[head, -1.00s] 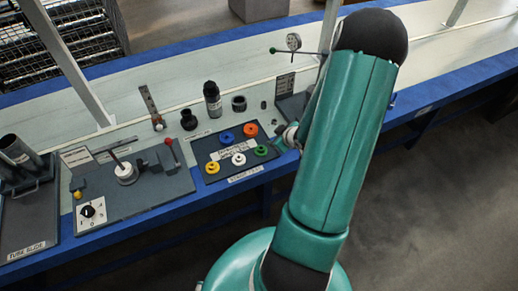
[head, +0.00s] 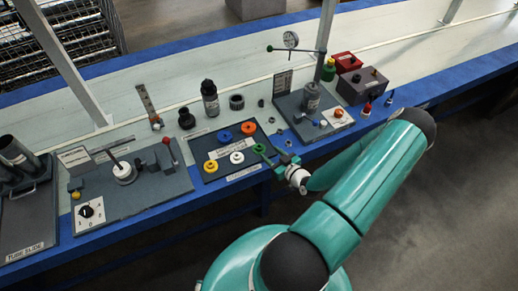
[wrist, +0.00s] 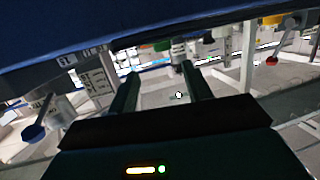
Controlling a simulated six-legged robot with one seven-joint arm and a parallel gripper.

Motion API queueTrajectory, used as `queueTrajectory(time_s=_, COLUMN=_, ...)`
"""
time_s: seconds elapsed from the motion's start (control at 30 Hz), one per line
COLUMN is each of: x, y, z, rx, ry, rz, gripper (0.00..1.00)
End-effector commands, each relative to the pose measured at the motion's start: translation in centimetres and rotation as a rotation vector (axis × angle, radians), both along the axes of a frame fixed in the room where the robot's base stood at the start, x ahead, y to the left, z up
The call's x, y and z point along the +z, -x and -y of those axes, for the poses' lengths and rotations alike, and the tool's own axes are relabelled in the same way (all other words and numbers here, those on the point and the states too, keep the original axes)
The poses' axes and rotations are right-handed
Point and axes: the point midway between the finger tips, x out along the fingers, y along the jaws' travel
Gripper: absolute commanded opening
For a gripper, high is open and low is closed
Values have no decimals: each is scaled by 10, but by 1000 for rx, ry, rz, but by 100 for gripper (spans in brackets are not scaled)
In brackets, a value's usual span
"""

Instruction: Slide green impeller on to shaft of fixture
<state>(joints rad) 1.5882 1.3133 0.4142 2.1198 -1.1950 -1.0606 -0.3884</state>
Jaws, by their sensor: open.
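The green impeller (head: 259,149) is at the right end of the front row on the dark tray (head: 208,176). My gripper (head: 268,160) is open at the tray's right edge, close beside the impeller; whether it touches it is too small to tell. In the wrist view my two fingers (wrist: 160,80) stand apart with nothing clearly between them, and a small green patch shows beyond them. At left, a fixture plate (head: 150,196) carries a white hub (head: 124,173) with a thin slanted rod. At right, another fixture (head: 290,108) holds a grey cylinder (head: 312,96) under a dial gauge.
Blue (head: 225,136), orange (head: 249,128), white (head: 237,158) and yellow (head: 211,166) impellers share the tray. A red-knobbed lever (head: 168,142) rises from the left plate. A dark box (head: 362,86) is at right.

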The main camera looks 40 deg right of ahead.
Motion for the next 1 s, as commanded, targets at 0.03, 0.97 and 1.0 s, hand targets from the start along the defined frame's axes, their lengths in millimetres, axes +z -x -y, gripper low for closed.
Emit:
queueTrajectory(time_s=0.03, x=-3, y=-10, z=0, rx=1, ry=-1, rz=0, gripper=50)
queueTrajectory(time_s=0.97, x=-23, y=-81, z=1, rx=0, ry=0, rz=-2, gripper=40)
queueTrajectory(time_s=1.0, x=-23, y=-81, z=1, rx=0, ry=0, rz=-2, gripper=32)
